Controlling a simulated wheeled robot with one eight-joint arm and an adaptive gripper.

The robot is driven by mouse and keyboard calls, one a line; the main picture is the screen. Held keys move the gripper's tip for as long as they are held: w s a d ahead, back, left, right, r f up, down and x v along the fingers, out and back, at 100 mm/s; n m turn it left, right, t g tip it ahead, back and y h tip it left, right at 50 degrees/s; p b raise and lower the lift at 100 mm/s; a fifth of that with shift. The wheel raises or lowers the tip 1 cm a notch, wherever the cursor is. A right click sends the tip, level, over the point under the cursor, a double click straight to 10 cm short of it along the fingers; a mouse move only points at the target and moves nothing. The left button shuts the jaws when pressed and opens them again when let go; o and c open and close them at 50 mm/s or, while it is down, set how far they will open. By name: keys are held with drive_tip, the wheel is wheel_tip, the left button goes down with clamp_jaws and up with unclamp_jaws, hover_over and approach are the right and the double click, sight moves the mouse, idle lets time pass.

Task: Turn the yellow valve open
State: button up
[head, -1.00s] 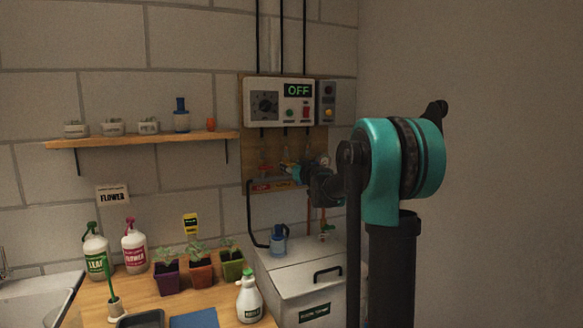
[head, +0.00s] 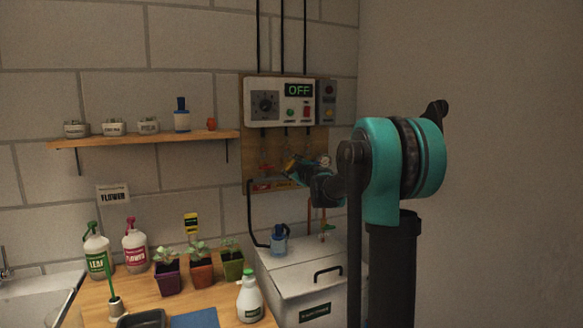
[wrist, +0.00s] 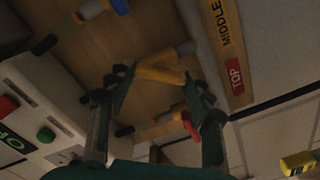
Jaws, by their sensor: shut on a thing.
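The yellow valve (wrist: 160,75) has a yellow handle that lies slantwise between the two fingers of my gripper (wrist: 162,88) in the wrist view. My gripper is shut on this handle, with a finger on each side. In the head view my gripper (head: 292,168) is at the wooden panel, and a bit of yellow shows there; my wrist hides most of the valve. A red valve handle (wrist: 190,126) is close beside the right finger in the wrist view.
A control box (head: 279,102) reading OFF is above the valves. A blue-tipped valve part (wrist: 121,5) is at the wrist view's top edge. A yellow and red label strip (wrist: 228,50) runs beside the valves. A white chest (head: 300,277) stands below.

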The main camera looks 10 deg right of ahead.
drive_tip(key=n, duration=0.4)
drive_tip(key=shift+f, duration=0.1)
drive_tip(key=shift+n, duration=1.9)
drive_tip(key=shift+f, duration=0.1)
drive_tip(key=o, duration=1.1)
drive_tip(key=shift+o, duration=0.2)
drive_tip(key=v, duration=1.2)
